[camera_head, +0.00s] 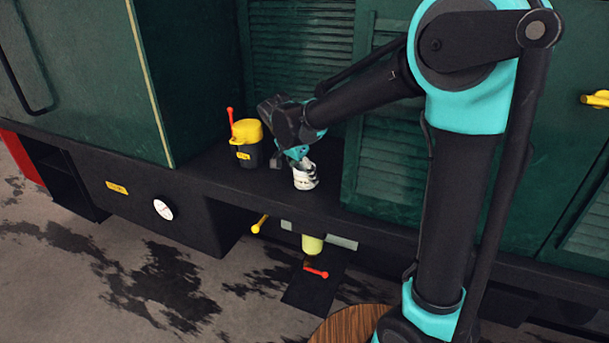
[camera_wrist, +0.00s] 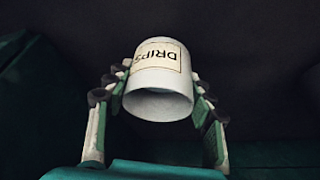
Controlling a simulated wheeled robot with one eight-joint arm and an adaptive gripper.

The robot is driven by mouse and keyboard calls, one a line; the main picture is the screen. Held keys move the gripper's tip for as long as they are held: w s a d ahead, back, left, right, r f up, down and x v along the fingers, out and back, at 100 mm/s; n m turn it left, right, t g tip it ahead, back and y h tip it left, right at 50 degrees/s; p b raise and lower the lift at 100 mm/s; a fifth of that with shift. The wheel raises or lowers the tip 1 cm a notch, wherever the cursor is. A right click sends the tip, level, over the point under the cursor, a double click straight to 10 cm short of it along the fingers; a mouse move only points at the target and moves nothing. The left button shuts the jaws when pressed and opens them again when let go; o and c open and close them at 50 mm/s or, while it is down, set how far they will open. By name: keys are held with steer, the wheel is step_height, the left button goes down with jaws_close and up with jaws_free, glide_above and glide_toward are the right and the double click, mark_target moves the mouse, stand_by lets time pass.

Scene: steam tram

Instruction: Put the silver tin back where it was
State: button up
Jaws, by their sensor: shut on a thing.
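The silver tin (camera_head: 305,180) is pale, almost white, and is at the dark ledge of the tram in the head view. In the wrist view the tin (camera_wrist: 160,75) has a label reading DRIPS, upside down in the picture, and its open rim faces the camera. My gripper (camera_head: 298,154) is above the tin and shut on it. In the wrist view one finger of my gripper (camera_wrist: 158,98) is on each side of the tin. I cannot tell whether the tin's base touches the ledge (camera_head: 220,182).
A black can with a yellow top (camera_head: 247,143) and a red stick stands on the ledge left of the tin. Green louvred panels (camera_head: 300,60) rise behind. A yellow lever (camera_head: 259,224) and a yellow-green cylinder (camera_head: 312,244) are below the ledge edge.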

steer(key=shift+f, duration=0.15)
steer(key=o, duration=1.3)
steer(key=v, duration=1.2)
